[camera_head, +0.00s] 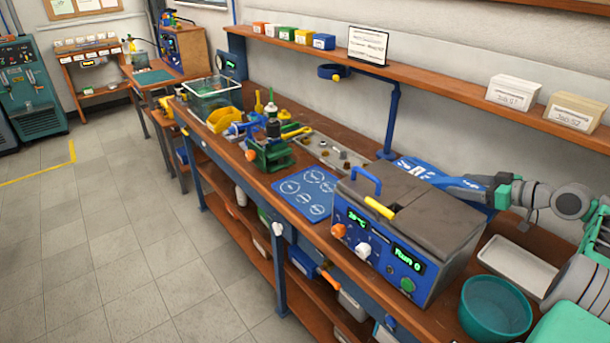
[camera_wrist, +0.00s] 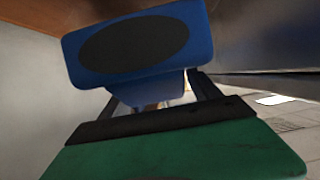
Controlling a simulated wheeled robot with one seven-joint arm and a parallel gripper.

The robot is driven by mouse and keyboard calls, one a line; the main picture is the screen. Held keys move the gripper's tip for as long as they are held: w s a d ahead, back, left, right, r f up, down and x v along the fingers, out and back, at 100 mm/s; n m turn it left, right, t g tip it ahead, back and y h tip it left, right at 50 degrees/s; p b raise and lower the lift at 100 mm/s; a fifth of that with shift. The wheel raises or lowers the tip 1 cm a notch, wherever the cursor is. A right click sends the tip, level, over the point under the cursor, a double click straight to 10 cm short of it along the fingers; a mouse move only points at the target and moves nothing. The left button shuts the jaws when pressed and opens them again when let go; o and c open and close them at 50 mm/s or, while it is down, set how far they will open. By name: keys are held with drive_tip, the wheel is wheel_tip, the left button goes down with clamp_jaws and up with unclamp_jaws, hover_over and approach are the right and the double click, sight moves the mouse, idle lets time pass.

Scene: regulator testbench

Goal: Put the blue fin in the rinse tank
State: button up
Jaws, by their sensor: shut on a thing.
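The blue fin (camera_head: 424,173) is held above the back of the bench, behind the grey lidded bath. Its blue part with a dark oval (camera_wrist: 138,46) fills the upper middle of the wrist view. My gripper (camera_wrist: 158,97) is shut on the fin; the exact grip is partly hidden. In the head view my arm reaches in from the right to the fin. A clear open-topped tank (camera_head: 212,100), which looks like the rinse tank, stands at the far left end of the bench, well away from the fin.
The lidded bath (camera_head: 390,255) with a blue handle stands in front of the fin. A teal bowl (camera_head: 495,308) and white tray (camera_head: 518,268) are at right.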

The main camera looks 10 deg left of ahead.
wheel_tip(320, 180, down, 11)
drive_tip(key=shift+f, duration=0.2)
idle(0.3)
drive_tip(key=shift+f, duration=0.1)
drive_tip(key=shift+f, duration=0.15)
drive_tip(key=o, duration=1.8)
